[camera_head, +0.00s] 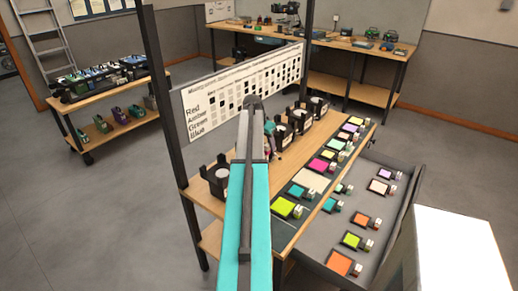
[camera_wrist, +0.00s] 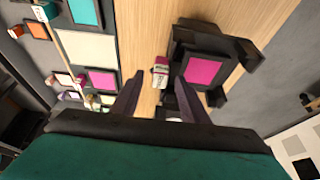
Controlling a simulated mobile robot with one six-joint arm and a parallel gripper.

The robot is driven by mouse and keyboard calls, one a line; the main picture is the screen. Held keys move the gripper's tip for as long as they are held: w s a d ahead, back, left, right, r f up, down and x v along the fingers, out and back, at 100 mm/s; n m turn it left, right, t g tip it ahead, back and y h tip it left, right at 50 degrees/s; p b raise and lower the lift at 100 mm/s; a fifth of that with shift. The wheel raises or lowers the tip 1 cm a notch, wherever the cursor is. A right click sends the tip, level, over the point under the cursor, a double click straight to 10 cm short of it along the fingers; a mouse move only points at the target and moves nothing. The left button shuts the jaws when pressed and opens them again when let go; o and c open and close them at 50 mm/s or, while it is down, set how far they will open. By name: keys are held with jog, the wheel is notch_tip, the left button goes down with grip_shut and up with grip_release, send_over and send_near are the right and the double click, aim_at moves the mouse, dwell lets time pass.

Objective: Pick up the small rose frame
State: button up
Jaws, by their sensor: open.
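My gripper (camera_wrist: 158,90) is open, with nothing between its fingers, above the wooden bench top. In the wrist view a magenta frame (camera_wrist: 203,72) sits in a black holder just ahead and right of the fingertips. A small white-and-pink tag block (camera_wrist: 160,72) lies beside it, in line with the finger gap. Another magenta frame (camera_wrist: 103,79) lies on the dark strip to the left; it also shows in the head view (camera_head: 318,165). A pale pink frame (camera_head: 379,187) lies in the drawer. I cannot tell which one is the small rose frame. My arm hides part of the bench in the head view.
Several black holders (camera_head: 284,135) stand along the bench (camera_head: 250,195). Other coloured frames lie on its front strip and in the open drawer (camera_head: 385,207). A label board (camera_head: 240,95) and dark posts (camera_head: 165,95) stand behind. Open floor lies left.

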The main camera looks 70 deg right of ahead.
dwell(0.3)
grip_shut()
jog(key=shift+r, duration=0.15)
notch_tip(320, 180, up, 10)
jog(key=b, duration=0.2)
dwell(0.8)
jog(key=shift+s, duration=0.1)
dwell(0.4)
